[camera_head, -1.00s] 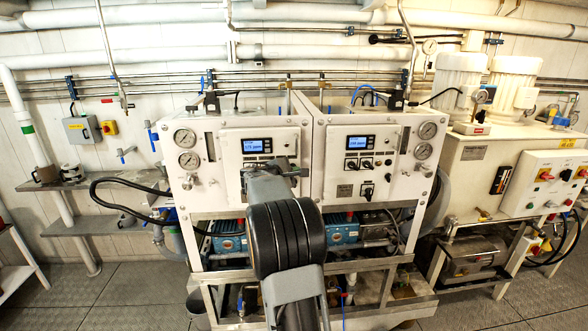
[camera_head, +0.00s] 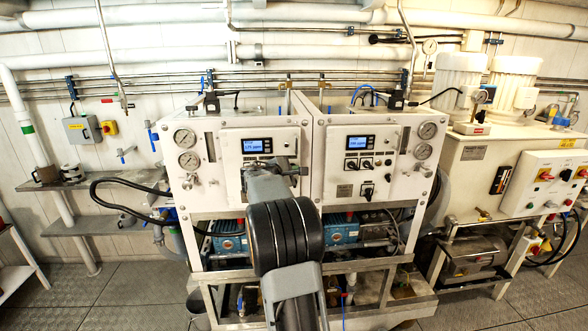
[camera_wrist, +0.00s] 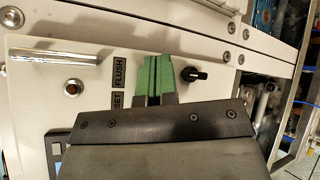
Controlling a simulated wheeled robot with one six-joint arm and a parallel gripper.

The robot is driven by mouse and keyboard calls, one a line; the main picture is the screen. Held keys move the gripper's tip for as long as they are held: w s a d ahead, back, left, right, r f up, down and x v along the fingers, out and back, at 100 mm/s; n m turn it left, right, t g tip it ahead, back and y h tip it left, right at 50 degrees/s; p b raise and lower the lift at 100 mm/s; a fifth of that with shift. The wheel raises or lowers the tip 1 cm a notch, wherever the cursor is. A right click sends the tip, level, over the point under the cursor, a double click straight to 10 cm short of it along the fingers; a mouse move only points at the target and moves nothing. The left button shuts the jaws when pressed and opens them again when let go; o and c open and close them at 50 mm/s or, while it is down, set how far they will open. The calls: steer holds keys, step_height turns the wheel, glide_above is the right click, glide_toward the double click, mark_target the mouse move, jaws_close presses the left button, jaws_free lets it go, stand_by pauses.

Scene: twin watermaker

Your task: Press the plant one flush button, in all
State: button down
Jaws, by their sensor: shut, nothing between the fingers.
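The left white panel (camera_head: 203,135), with a lit blue display (camera_head: 257,145), stands behind my arm in the head view. In the wrist view the panel face (camera_wrist: 35,120) carries a FLUSH label (camera_wrist: 118,72) and a partly covered label ending in "SET" (camera_wrist: 116,100). My gripper (camera_wrist: 153,62) is shut, its green fingertips together, just right of the FLUSH label and close to the panel. I cannot tell whether they touch it. No flush button shows clearly; the fingers may cover it.
A black knob (camera_wrist: 193,74) sits right of the fingertips. A second, similar panel (camera_head: 335,180) adjoins on the right. A black hose (camera_head: 118,181) loops at the left.

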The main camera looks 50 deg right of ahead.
steer(key=shift+w+d, duration=0.3)
steer(key=shift+w, duration=0.05)
stand_by(0.7)
steer(key=shift+s+a, duration=0.15)
stand_by(0.3)
steer(key=shift+s+a+b, duration=0.4)
steer(key=shift+s+b, duration=0.1)
steer(key=shift+b, duration=0.15)
steer(key=shift+s+a+b, duration=1.65)
steer(key=shift+s+b, duration=0.15)
steer(key=shift+s, duration=0.1)
